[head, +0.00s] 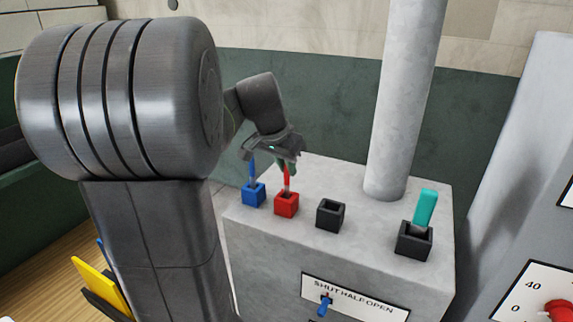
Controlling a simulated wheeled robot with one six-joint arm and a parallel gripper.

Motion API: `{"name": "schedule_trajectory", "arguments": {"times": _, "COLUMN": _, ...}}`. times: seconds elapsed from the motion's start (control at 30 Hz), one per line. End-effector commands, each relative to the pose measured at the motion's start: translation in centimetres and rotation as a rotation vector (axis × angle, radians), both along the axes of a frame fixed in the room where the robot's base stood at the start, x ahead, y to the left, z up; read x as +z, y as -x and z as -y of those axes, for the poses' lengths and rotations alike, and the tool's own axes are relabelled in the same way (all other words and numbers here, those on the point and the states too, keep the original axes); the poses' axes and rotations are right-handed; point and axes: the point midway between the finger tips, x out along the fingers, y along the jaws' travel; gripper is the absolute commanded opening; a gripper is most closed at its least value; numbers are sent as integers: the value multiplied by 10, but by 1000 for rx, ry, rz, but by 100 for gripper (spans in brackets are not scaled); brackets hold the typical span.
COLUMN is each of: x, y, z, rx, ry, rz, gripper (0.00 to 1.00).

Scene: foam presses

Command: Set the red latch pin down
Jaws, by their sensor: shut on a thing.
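The red latch pin (287,179) stands upright, its lower end at the opening of the red square socket (287,205) on top of the grey press block. I cannot tell how deep it sits. My gripper (289,160) is above it and shut on its upper end, which the fingers partly hide.
A blue pin (252,173) stands in a blue socket (254,195) just left, close to my gripper. To the right are an empty black socket (331,214), a black socket (414,239) holding a teal handle (425,207), and a thick grey column (402,110).

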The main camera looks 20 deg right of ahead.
Motion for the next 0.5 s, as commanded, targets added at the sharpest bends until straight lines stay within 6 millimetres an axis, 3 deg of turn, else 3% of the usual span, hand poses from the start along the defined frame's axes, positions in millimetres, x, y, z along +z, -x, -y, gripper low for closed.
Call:
{"name": "schedule_trajectory", "arguments": {"times": 0.3, "x": -4, "y": 0, "z": 0, "rx": 0, "ry": 1, "rz": 0, "gripper": 0}}
{"name": "schedule_trajectory", "arguments": {"times": 0.33, "x": -4, "y": 0, "z": 0, "rx": 0, "ry": 0, "rz": 0, "gripper": 16}}
{"name": "schedule_trajectory", "arguments": {"times": 0.4, "x": -3, "y": 0, "z": 0, "rx": 0, "ry": 0, "rz": 0, "gripper": 30}}
{"name": "schedule_trajectory", "arguments": {"times": 0.43, "x": -3, "y": 0, "z": 0, "rx": 0, "ry": 0, "rz": 0, "gripper": 36}}
{"name": "schedule_trajectory", "arguments": {"times": 0.5, "x": -3, "y": 0, "z": 0, "rx": 0, "ry": 0, "rz": 0, "gripper": 36}}
